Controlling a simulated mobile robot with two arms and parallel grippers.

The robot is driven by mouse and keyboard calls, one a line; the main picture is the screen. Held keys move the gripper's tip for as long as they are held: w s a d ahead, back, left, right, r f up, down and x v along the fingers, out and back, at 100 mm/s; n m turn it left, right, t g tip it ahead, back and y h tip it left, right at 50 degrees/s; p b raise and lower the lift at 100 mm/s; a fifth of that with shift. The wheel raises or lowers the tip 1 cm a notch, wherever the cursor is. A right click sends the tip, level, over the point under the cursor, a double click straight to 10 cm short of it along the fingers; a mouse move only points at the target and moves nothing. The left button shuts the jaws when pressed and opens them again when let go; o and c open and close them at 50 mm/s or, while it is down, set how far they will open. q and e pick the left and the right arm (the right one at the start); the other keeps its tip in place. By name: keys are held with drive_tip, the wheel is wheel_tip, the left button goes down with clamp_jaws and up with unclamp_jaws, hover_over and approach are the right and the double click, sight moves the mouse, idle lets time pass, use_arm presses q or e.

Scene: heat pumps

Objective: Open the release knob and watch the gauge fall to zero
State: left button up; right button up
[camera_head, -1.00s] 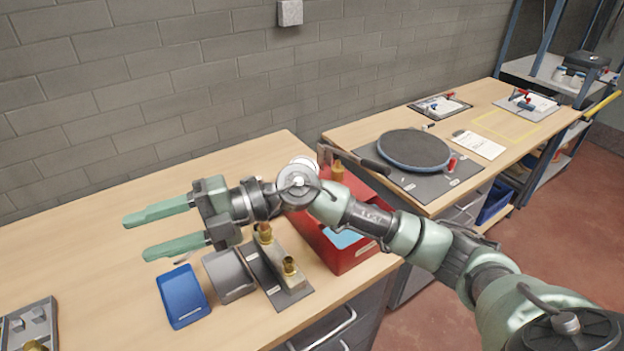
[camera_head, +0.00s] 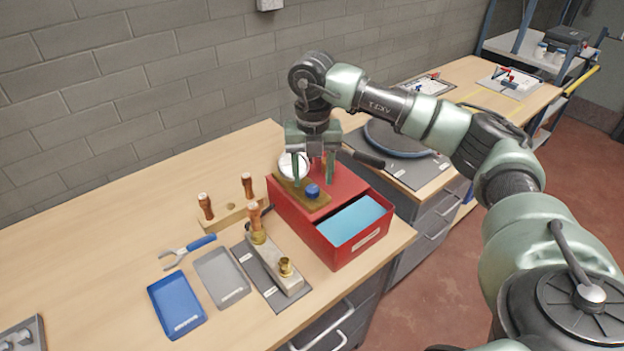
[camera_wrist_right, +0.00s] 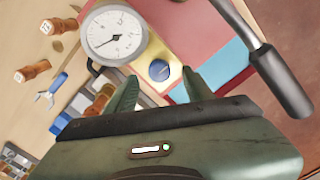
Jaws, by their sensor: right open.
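My right gripper (camera_head: 313,180) points down above the red box, its open fingers on either side of the blue release knob (camera_head: 312,191). In the right wrist view the knob (camera_wrist_right: 159,71) shows between the fingertips (camera_wrist_right: 160,76); I cannot tell whether they touch it. The knob sits on a brass-coloured block (camera_head: 290,193) on the box. The round white gauge (camera_head: 286,166) stands beside the gripper, partly hidden by a finger. In the right wrist view the gauge face (camera_wrist_right: 115,34) is visible with its needle towards the lower left; its numbers are too small to read. My left gripper is out of view.
The red box (camera_head: 343,259) has an open front section with a blue inside. A pump-like handle (camera_wrist_right: 283,82) lies close by.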

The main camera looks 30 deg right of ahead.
sight(312, 188)
drive_tip(key=shift+f, duration=1.5)
clamp_jaws()
